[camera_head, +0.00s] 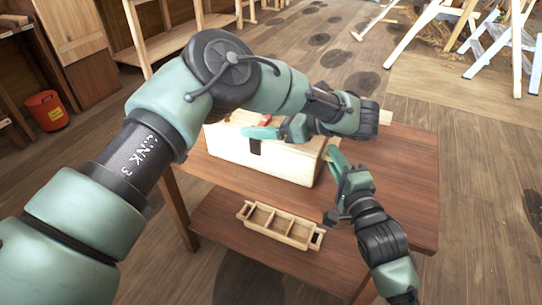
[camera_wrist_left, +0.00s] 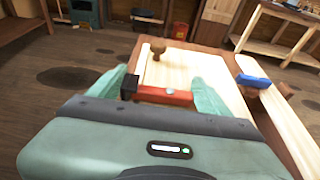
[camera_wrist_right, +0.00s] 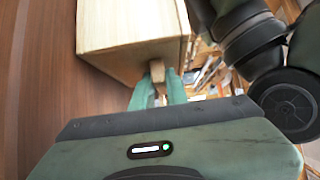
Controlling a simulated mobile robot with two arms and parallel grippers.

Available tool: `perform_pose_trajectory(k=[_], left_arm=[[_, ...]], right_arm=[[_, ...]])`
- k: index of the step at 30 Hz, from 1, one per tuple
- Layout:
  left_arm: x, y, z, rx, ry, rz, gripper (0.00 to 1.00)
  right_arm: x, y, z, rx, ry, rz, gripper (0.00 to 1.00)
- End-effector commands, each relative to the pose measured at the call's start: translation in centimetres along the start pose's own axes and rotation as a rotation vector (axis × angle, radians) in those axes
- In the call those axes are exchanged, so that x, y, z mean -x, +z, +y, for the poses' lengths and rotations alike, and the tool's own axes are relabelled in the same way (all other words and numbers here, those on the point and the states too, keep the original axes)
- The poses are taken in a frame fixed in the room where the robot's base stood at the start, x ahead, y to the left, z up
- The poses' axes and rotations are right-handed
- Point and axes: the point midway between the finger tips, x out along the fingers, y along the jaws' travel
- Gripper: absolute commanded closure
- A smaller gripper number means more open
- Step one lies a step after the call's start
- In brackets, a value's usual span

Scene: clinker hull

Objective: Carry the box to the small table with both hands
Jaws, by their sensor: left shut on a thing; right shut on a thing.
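The box (camera_head: 262,160) is a long pale wooden box above the brown table (camera_head: 408,185); I cannot tell if it touches the tabletop. My right gripper (camera_head: 335,158) is at the box's right end. In the right wrist view it is shut on a wooden end handle (camera_wrist_right: 157,70) of the box (camera_wrist_right: 125,30).
A blue-topped thing (camera_wrist_left: 253,80) shows in the left wrist view. A red bucket (camera_head: 47,111) stands on the floor at left. Pale trestles (camera_head: 420,30) stand at the back right; floor at right is clear.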

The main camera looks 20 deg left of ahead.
Motion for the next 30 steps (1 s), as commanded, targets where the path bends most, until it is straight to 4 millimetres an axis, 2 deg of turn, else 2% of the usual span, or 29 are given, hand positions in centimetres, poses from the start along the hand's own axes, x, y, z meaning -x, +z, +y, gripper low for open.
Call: perform_pose_trajectory(k=[1, 2, 3, 4, 13, 17, 30], left_arm=[[-0.2, -0.4, 0.1, 0.0, 0.003, -0.006, 0.94], [-0.2, -0.2, 0.1, -0.002, 0.003, -0.004, 0.16], [-0.1, -0.1, 0.1, -0.002, 0.003, -0.004, 0.05], [-0.1, -0.1, 0.1, -0.001, 0.003, -0.004, 0.0], [0.0, -0.2, 0.0, 0.0, 0.001, -0.001, 0.0], [0.9, -0.2, -0.1, 0.0, -0.002, -0.003, 0.0], [9.6, -0.2, 0.0, 0.004, -0.003, -0.004, 0.0]], right_arm=[[0.0, -0.4, 0.6, 0.003, 0.0, 0.006, 1.0], [0.0, -0.4, 0.6, 0.003, 0.005, 0.007, 0.8], [0.0, -0.4, 0.5, 0.003, 0.005, 0.007, 0.69], [0.0, -0.3, 0.4, 0.003, 0.005, 0.006, 0.64], [0.0, -0.1, 0.3, 0.001, 0.002, 0.002, 0.64], [0.0, -0.1, 0.3, 0.0, 0.001, 0.001, 0.64], [0.0, 0.0, 0.2, 0.0, 0.0, 0.0, 0.64]])
